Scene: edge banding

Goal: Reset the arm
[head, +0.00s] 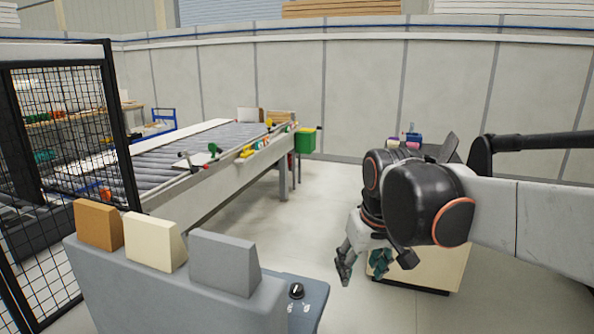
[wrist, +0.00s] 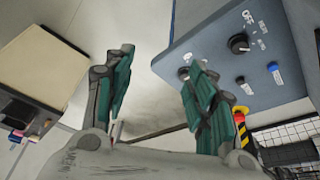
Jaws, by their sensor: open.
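My gripper (head: 362,265) hangs at the end of my arm, right of the middle in the head view, with its fingers pointing down. Its two green-padded fingers are apart in the wrist view (wrist: 158,92), and nothing is between them. In the head view the gripper is to the right of the grey machine's control panel and in front of a wooden cabinet. The wrist view shows the blue-grey control panel (wrist: 215,50) beyond the right finger, with a black rotary knob (wrist: 239,43) and a red emergency button (wrist: 238,110).
A grey machine body (head: 180,290) with brown, cream and grey blocks stands front left. A roller conveyor (head: 205,145) runs behind it, beside a black mesh fence (head: 65,130). The wooden cabinet (head: 425,268) stands behind my gripper. Bare floor (head: 300,215) lies between conveyor and cabinet.

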